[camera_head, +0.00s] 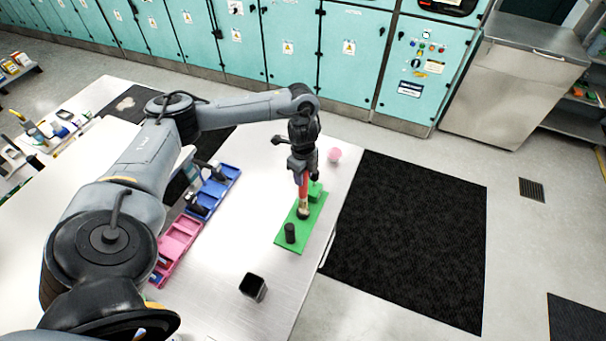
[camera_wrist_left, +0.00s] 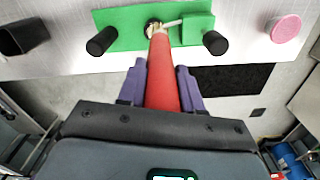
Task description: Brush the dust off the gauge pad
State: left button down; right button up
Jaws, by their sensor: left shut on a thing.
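A green board (camera_head: 283,242) lies on the metal table, and it also shows in the wrist view (camera_wrist_left: 125,20). It carries a raised green block (camera_wrist_left: 198,30), a black cylinder (camera_head: 290,233) near one end and another black cylinder (camera_wrist_left: 215,42) beside the block. My left gripper (camera_head: 302,172) is above the board, shut on the red handle of a brush (camera_wrist_left: 163,75). The brush points down at the board, its pale tip at a dark round spot (camera_wrist_left: 153,24). The tip hides part of that spot, and I cannot tell whether they touch or if dust is there.
A black square cup (camera_head: 253,286) stands near the table's front. A pink round object (camera_head: 334,155) sits beyond the board near the right edge. Blue trays (camera_head: 213,191) and pink trays (camera_head: 180,238) stand to the left. The table between cup and trays is clear.

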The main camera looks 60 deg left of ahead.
pick_arm(q)
jog(key=shift+f, duration=0.25)
dwell(0.3)
jog(key=shift+f+b, duration=0.3)
jog(key=shift+f, duration=0.2)
dwell(0.4)
jog(key=shift+f+p, duration=0.15)
jog(key=shift+p, duration=0.65)
dwell(0.8)
jog(key=shift+w+d+p, duration=0.15)
jog(key=shift+d+p, duration=0.1)
jog(key=shift+p, duration=0.2)
